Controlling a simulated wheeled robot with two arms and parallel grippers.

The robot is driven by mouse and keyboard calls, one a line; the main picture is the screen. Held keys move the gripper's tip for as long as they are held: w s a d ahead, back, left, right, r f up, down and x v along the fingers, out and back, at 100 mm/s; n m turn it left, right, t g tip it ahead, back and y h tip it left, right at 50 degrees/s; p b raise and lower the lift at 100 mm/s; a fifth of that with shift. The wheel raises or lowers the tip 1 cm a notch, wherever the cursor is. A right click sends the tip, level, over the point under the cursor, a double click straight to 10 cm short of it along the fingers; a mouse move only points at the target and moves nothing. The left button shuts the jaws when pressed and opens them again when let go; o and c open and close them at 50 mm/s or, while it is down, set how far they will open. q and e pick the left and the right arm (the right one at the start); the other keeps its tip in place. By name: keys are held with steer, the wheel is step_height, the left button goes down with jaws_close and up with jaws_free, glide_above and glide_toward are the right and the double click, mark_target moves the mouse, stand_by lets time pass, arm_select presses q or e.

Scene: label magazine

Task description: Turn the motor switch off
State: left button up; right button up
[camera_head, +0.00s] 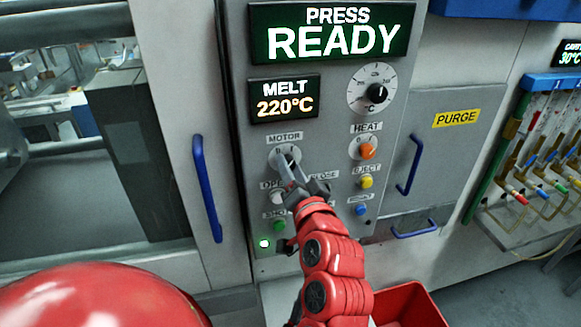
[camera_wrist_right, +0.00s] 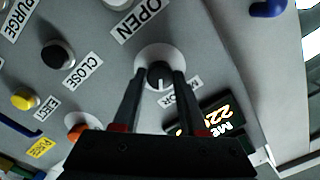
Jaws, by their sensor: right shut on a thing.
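The motor switch (camera_head: 288,153) is a round pale dial with a dark knob, under the MOTOR label on the grey control panel. My right gripper (camera_head: 289,165) reaches up to it from below, and its fingers cover part of the knob. In the right wrist view the dark knob (camera_wrist_right: 159,72) sits between the two fingers of my right gripper (camera_wrist_right: 159,80), which is shut on it. A white line on the knob points down in that view, toward the MOTOR label side. My left gripper is not in view.
Beside the motor switch is the orange heat knob (camera_head: 368,151). The yellow eject button (camera_head: 366,182), blue button (camera_head: 361,209) and green button (camera_head: 279,226) sit close below. Blue door handles (camera_head: 207,188) flank the panel. A red bin (camera_head: 412,306) stands below.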

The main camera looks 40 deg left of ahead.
jaws_close()
steer(key=shift+a+n+h+b, duration=0.1)
steer(key=shift+n+h+b, duration=0.3)
steer(key=shift+n+b, duration=7.7)
steer(key=shift+m+b, duration=1.2)
steer(key=shift+b, duration=0.05)
steer(key=o, duration=0.6)
jaws_free()
